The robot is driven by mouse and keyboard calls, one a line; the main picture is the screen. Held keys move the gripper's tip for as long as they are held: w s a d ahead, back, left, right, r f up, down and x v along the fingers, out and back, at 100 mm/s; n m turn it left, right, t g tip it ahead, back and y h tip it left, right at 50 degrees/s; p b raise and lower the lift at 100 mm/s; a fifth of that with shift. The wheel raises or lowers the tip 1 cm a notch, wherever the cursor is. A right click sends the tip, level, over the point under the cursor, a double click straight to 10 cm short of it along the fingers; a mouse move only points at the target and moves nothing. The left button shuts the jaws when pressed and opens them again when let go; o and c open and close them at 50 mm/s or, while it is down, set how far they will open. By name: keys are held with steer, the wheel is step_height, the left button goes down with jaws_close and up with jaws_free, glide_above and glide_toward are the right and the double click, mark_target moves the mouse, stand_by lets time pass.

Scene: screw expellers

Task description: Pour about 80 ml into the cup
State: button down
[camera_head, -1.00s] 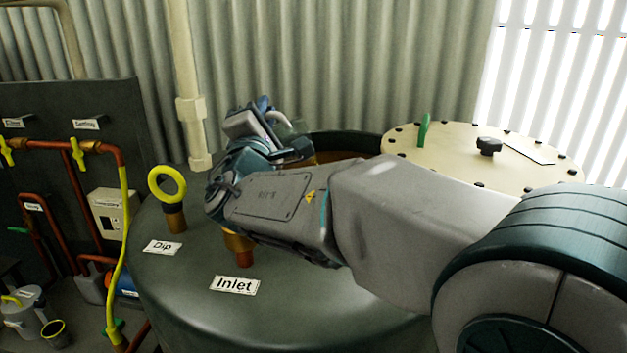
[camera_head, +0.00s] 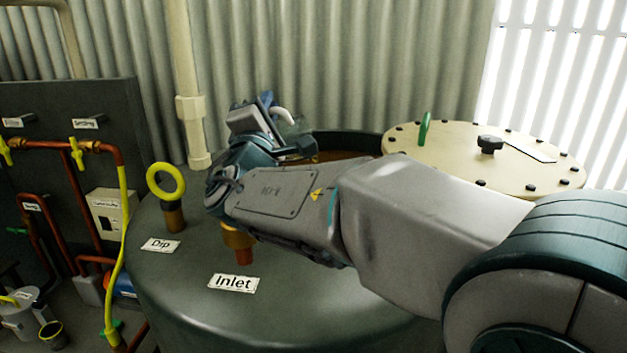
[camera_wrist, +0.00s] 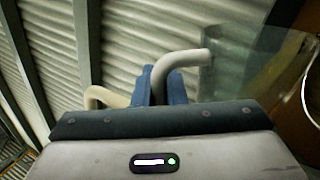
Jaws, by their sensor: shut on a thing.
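My gripper (camera_head: 266,100) is raised over the dark tank, on the far side of my arm. In the wrist view its blue fingers (camera_wrist: 163,86) are shut on a pale curved handle (camera_wrist: 182,62). The handle belongs to a clear, see-through vessel (camera_wrist: 240,60) to the right of the fingers, tilted in that view. In the head view the vessel is faint, beside the pale handle (camera_head: 284,116), and its contents cannot be made out. A small dark cup with a yellow rim (camera_head: 52,334) stands low at the far left, well away from my gripper.
The dark tank (camera_head: 190,290) has an open mouth with brown inside (camera_head: 345,156), partly behind my arm. A cream bolted lid (camera_head: 450,160) is at its right. A grey can (camera_head: 22,318) is beside the cup.

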steer(key=shift+d+r+m+b, duration=0.2)
steer(key=shift+m+b, duration=0.1)
steer(key=shift+b, duration=0.05)
steer(key=shift+a+r+p, duration=0.15)
steer(key=shift+a+p, duration=0.1)
steer(key=shift+p, duration=0.6)
steer(key=n, duration=0.1)
steer(key=a+n+y, duration=0.1)
steer(key=n, duration=0.1)
steer(key=a+n+p, duration=0.1)
steer(key=shift+w+f, duration=0.3)
steer(key=shift+w, duration=0.05)
steer(key=shift+a+f+n+y, duration=0.15)
steer(key=shift+a+n+y, duration=0.35)
steer(key=shift+n, duration=0.5)
steer(key=shift+d, duration=0.15)
steer(key=shift+w+a+n+g+y+p, duration=0.15)
steer(key=shift+a+n+g+y+p, duration=0.35)
steer(key=shift+n, duration=0.5)
